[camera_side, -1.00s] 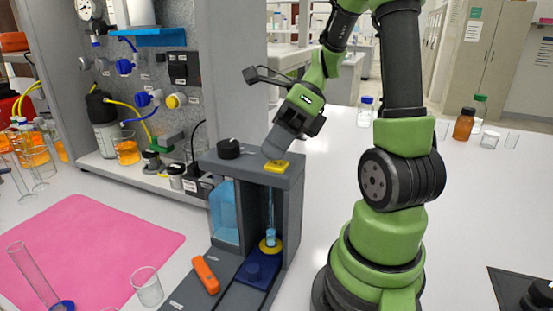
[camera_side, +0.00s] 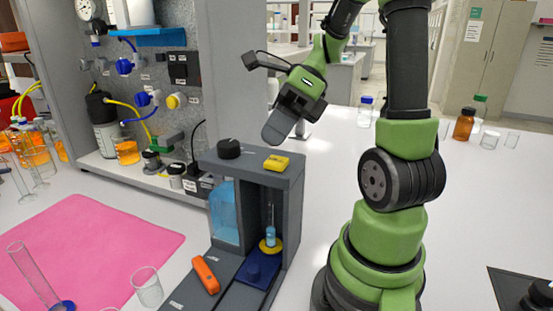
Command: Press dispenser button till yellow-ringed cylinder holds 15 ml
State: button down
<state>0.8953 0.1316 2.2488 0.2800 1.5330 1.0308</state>
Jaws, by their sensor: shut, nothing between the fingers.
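The grey dispenser (camera_side: 292,205) stands at the middle of the table. Its yellow button (camera_side: 276,163) is on the top right, beside a black knob (camera_side: 229,148). The yellow-ringed cylinder (camera_side: 270,240) stands upright in the bay below the button, with blue liquid in its lower part. The exact level is too small to read. The blue reservoir (camera_side: 225,211) shows at the bay's left. My gripper (camera_side: 272,138) is shut and empty, tilted down, just above the yellow button and apart from it.
An orange object (camera_side: 205,275) lies on the dispenser's front base. Bottles (camera_side: 464,124) stand at the back right.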

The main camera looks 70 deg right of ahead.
aim_at(276, 159)
jog(key=shift+r, duration=2.25)
jog(key=shift+a, duration=0.1)
jog(key=s+a+n+t+h, duration=0.1)
jog(key=s+a+n+h, duration=0.1)
jog(key=n, duration=1.2)
jog(key=s+a+n+t+h, duration=0.2)
jog(key=a+n+h, duration=0.2)
jog(key=n, duration=0.9)
jog(key=shift+a+r+n, duration=0.4)
jog(key=shift+a+r, duration=0.05)
jog(key=shift+a, duration=0.75)
